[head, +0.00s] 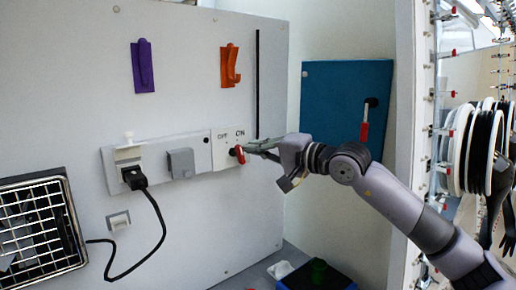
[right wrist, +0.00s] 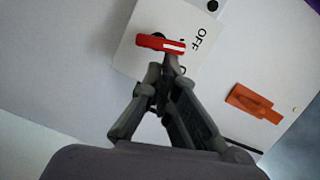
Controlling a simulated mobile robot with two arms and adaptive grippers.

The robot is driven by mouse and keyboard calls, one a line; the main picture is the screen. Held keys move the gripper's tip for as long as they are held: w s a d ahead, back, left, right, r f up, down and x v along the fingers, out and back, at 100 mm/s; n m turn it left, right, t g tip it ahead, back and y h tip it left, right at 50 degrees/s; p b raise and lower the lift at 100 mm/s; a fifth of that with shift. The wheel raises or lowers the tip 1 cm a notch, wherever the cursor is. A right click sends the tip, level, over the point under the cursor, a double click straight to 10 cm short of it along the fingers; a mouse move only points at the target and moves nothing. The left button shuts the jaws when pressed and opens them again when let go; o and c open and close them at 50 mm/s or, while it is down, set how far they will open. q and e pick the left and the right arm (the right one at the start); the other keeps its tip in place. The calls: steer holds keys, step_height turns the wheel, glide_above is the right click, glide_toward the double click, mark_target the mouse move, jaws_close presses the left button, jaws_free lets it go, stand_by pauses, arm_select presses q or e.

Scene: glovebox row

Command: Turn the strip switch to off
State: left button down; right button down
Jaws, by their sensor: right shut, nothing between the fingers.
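The strip switch is a white plate (head: 224,157) marked OFF and ON at the right end of a grey power strip on the wall panel. Its red handle (head: 240,155) sits below the ON label in the head view and hangs downward. The right wrist view shows the red handle (right wrist: 152,41) just ahead of the fingertips, with OFF beside it. My right gripper (head: 252,148) is shut and empty, its tips close to the handle; I cannot tell if they touch it. The fingers hide part of the plate. My left gripper is not in view.
A black plug (head: 134,178) with a cable sits in the strip, left of a grey block (head: 181,163). Purple (head: 142,66) and orange (head: 230,66) hooks are above. A blue panel (head: 335,95) with another red handle (head: 364,132) stands behind my right arm.

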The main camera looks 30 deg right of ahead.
steer(key=n, duration=0.1)
steer(key=n+p, duration=0.1)
steer(key=n, duration=0.1)
steer(key=shift+a+r+g+h, duration=0.3)
steer(key=shift+a+r+g, duration=0.05)
steer(key=shift+a+g, duration=0.05)
steer(key=shift+f, duration=0.1)
stand_by(0.4)
